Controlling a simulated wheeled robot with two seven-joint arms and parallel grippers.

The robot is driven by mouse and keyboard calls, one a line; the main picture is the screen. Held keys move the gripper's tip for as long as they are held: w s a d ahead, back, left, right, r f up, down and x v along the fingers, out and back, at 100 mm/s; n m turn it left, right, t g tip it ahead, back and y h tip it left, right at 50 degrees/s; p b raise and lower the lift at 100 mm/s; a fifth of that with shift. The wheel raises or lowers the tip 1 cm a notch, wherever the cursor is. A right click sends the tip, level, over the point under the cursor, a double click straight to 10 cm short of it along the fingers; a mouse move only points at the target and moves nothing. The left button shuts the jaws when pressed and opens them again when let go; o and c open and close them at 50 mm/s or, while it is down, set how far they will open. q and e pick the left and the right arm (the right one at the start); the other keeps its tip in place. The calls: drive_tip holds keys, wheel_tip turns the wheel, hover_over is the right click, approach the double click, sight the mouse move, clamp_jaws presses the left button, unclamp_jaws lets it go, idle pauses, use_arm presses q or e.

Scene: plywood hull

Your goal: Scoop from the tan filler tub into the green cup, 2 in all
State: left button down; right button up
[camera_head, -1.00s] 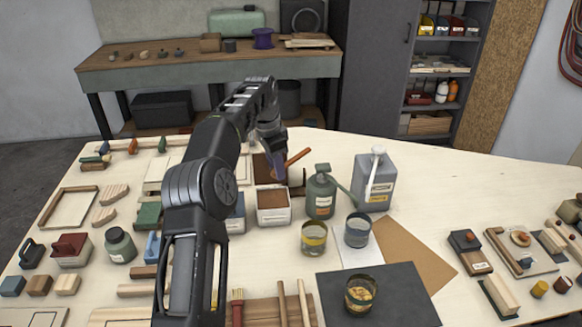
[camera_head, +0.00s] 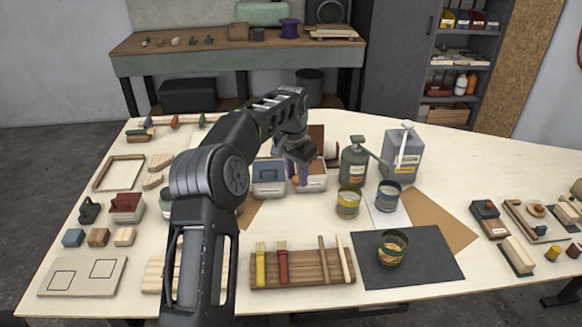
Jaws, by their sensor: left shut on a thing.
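My left gripper (camera_head: 298,170) is shut and points down at the white tub (camera_head: 314,184) with brown filler, covering part of it. The thing in its jaws, likely the scoop, is hidden behind the fingers and tub. I cannot tell whether it touches the filler. The green cup (camera_head: 393,256) stands upright on the dark mat (camera_head: 440,275), with tan filler showing inside. My right gripper is not in view.
A blue-lidded tub (camera_head: 268,190) stands left of the filler tub. A green can (camera_head: 354,163) and a grey can (camera_head: 400,155) stand to its right. A yellow-banded cup (camera_head: 348,203) and a grey-banded cup (camera_head: 387,198) stand between tub and mat.

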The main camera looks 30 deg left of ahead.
use_arm(q)
drive_tip(key=s+d+b, duration=0.1)
drive_tip(key=s+d, duration=0.2)
drive_tip(key=d, duration=0.4)
drive_tip(key=s+d+f+n+b, duration=0.1)
drive_tip(key=s+d, duration=0.3)
drive_tip(key=d, duration=0.3)
drive_tip(key=s+d+f+n+b, duration=0.1)
drive_tip(key=s+d+b, duration=0.1)
drive_tip(key=d, duration=0.5)
drive_tip(key=shift+s+f, duration=0.1)
drive_tip(key=shift+s, duration=0.8)
drive_tip(key=shift+s+d, duration=0.1)
drive_tip(key=shift+d, duration=0.1)
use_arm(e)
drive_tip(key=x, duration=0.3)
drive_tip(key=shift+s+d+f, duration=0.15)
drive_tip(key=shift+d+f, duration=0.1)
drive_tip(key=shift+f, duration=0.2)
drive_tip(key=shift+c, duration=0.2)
